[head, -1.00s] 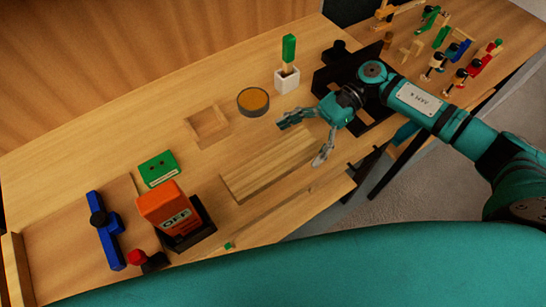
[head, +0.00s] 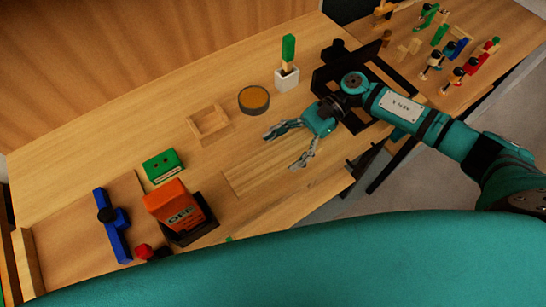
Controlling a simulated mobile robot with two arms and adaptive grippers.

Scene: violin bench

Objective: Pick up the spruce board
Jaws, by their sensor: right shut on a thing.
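The spruce board (head: 262,173) is a long, pale, flat piece lying on the wooden bench near its front edge. Its grain and colour are close to the bench top, so its outline is faint. My right gripper (head: 283,149) is over the board's right part, one finger on the far side and one on the near side. It is shut on the board, spanning its width. I cannot tell any gap between board and bench. My left gripper is not in view.
A small wooden tray (head: 209,123), a round amber tin (head: 254,100) and a white holder (head: 286,79) with a green-handled tool stand behind the board. A green box (head: 162,166), an orange block (head: 176,204) and a blue clamp (head: 112,226) are left. A black frame (head: 341,70) is right.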

